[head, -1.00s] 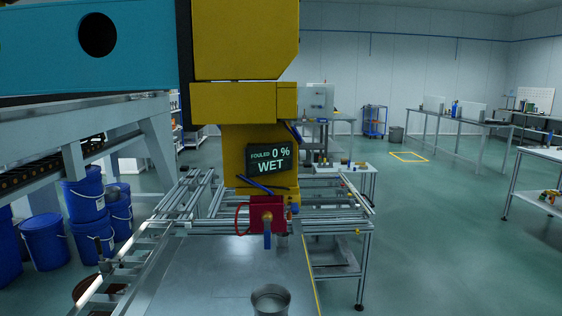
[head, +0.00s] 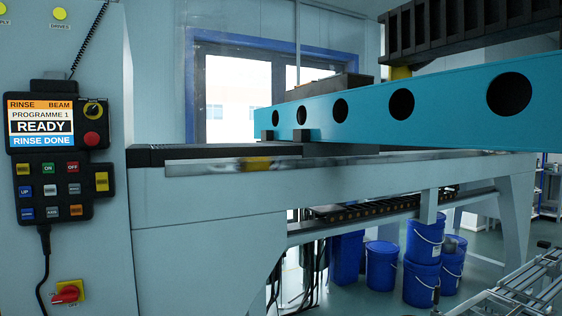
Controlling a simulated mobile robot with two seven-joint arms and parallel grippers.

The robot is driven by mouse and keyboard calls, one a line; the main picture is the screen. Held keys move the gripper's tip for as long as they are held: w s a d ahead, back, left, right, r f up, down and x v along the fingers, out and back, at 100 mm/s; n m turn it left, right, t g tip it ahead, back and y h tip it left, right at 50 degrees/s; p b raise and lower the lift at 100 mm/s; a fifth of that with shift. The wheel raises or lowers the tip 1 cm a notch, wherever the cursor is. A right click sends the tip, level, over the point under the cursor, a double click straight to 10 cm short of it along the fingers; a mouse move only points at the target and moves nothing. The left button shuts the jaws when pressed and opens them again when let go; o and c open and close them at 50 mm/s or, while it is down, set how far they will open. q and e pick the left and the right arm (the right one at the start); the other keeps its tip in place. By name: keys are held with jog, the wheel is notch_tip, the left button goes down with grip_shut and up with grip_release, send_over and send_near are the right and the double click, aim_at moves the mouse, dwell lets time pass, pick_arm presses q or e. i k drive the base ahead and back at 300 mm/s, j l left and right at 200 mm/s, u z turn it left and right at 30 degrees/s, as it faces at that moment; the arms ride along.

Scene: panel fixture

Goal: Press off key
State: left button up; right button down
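A black control pendant (head: 52,150) hangs on the grey cabinet at the left. Its screen (head: 40,123) reads "RINSE BEAM", "PROGRAMME 1", "READY" and "RINSE DONE". Below the screen is a keypad. A red key (head: 73,167) in its top row appears to be marked OFF, and a green key (head: 47,167) to its left appears to be marked ON. Nothing covers the keys. Neither of my grippers shows in the head view.
A red rotary switch (head: 67,293) sits low on the cabinet (head: 90,225). A teal beam (head: 440,105) spans the machine at right. Blue buckets (head: 381,266) stand below.

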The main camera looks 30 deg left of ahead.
aim_at(73, 167)
jog(key=u, duration=2.2)
jog(key=i+j+z, duration=0.3)
jog(key=j, duration=0.35)
jog(key=i+j+z, duration=0.15)
jog(key=i+j, duration=0.15)
jog(key=i+j+z, duration=0.15)
jog(key=j, duration=0.3)
jog(key=i+j+z, duration=0.15)
jog(key=j, duration=0.25)
jog(key=i+j+z, duration=0.15)
jog(key=j, duration=0.25)
